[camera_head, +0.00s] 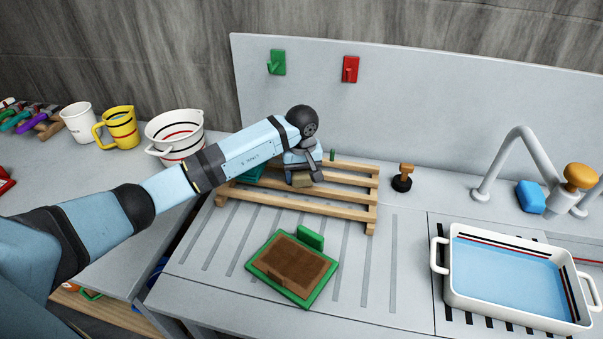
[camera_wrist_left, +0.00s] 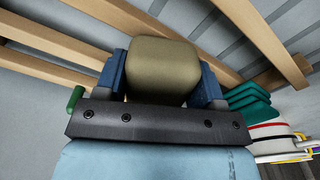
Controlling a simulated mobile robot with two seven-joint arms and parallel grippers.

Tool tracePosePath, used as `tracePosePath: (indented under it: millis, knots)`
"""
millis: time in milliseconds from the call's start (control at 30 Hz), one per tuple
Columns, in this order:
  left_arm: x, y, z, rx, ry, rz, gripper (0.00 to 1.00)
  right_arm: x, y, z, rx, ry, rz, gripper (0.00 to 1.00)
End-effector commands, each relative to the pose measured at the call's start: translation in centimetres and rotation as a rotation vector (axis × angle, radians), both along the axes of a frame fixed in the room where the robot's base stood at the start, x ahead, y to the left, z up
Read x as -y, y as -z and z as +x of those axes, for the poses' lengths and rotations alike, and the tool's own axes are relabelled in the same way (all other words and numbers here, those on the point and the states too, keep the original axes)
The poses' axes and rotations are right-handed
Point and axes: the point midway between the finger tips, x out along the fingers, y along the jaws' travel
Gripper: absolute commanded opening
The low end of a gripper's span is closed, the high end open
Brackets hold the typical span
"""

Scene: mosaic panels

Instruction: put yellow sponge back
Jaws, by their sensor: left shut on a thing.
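The yellow sponge (camera_wrist_left: 163,68) is a dull yellow-tan block in the left wrist view. My left gripper (camera_wrist_left: 163,85) is shut on it, with a blue finger on each side. In the head view the left gripper (camera_head: 302,178) is over the wooden slatted rack (camera_head: 345,196), and only a small part of the sponge (camera_head: 302,181) shows below the fingers. Rack slats lie behind the sponge in the wrist view. I cannot tell whether the sponge touches the slats. My right gripper is not in view.
A green-rimmed brown tray (camera_head: 277,290) lies in front of the rack. A blue sponge (camera_head: 530,196) sits by the faucet (camera_head: 525,150). A basin of water (camera_head: 505,275) is at right. A brush with a wooden knob (camera_head: 403,178) stands right of the rack. Teal items (camera_head: 250,173) are on the rack's left.

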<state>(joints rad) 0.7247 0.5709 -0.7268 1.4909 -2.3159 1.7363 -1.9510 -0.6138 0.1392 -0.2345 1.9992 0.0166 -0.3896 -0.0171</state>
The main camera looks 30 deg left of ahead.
Motion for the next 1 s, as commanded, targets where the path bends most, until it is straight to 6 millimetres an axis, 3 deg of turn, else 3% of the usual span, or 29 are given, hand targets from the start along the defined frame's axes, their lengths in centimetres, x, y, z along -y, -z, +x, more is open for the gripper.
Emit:
tracePosePath:
  millis: [33,67,133,167,433,600,633,1000]
  knots:
    - [0.0,0.3,0.0,0.0,0.0,0.0,0.25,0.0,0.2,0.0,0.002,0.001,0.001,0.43]
    - [0.0,0.1,0.0,0.001,0.0,-0.001,0.7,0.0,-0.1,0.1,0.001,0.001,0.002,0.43]
    - [0.0,0.1,0.0,0.0,0.0,0.0,0.86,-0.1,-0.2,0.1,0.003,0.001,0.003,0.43]
    - [0.0,0.1,0.0,-0.001,0.0,-0.001,0.88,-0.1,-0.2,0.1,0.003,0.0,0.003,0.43]
    - [0.0,0.0,0.0,-0.001,0.0,-0.001,0.88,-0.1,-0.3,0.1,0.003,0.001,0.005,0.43]
    - [0.1,-1.5,0.0,0.0,0.0,-0.003,0.88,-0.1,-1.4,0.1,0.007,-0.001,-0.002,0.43]
    - [0.0,-1.8,0.1,0.003,0.001,-0.001,0.88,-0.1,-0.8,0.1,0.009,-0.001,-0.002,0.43]
    - [0.1,-9.8,-0.1,0.004,0.0,0.001,0.88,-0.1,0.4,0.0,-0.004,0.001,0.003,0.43]
